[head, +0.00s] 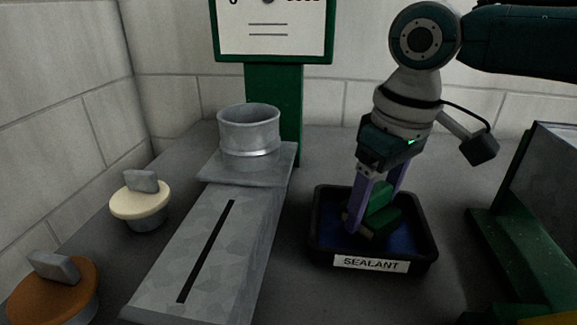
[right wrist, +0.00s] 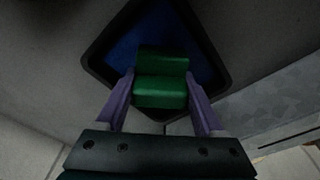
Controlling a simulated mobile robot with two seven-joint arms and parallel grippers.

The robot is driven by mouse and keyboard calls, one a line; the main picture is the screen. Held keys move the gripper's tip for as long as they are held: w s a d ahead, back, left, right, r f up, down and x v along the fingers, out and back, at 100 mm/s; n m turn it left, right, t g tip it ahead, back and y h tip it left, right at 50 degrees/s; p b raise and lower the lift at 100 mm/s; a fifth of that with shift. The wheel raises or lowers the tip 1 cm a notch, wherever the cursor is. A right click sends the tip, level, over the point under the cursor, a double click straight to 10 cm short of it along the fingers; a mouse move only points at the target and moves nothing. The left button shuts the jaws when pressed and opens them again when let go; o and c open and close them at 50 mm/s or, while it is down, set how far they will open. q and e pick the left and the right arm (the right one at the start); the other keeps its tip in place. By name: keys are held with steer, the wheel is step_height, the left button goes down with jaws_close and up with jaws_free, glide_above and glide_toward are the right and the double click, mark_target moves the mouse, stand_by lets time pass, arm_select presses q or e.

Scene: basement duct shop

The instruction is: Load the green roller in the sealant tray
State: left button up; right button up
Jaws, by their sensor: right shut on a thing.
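The green roller (head: 383,221) is between the fingers of my right gripper (head: 368,215), which is shut on it. The roller is inside the sealant tray (head: 319,240), low over the blue sealant (head: 407,240); I cannot tell whether it touches the sealant. The tray is black with a white "SEALANT" label on its front. In the right wrist view the green roller (right wrist: 160,92) sits between the two purple fingers, with the blue sealant (right wrist: 165,30) and the dark tray rim (right wrist: 98,62) behind it. My left gripper is not in view.
A galvanized duct (head: 190,245) with a long dark slot and a round collar (head: 249,132) lies left of the tray. A cream-topped knob (head: 140,203) and an orange-topped knob (head: 54,288) stand farther left. A green stand (head: 505,250) is at the right. A green post (head: 274,100) with a sign rises behind.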

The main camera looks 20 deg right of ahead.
mark_target(375, 188)
steer(key=shift+f, duration=0.4)
stand_by(0.9)
steer(key=shift+f+p, duration=0.1)
steer(key=shift+p, duration=0.2)
stand_by(0.6)
steer(key=shift+d, duration=0.1)
stand_by(0.5)
step_height(375, 188, up, 7)
steer(key=p, duration=0.9)
stand_by(0.6)
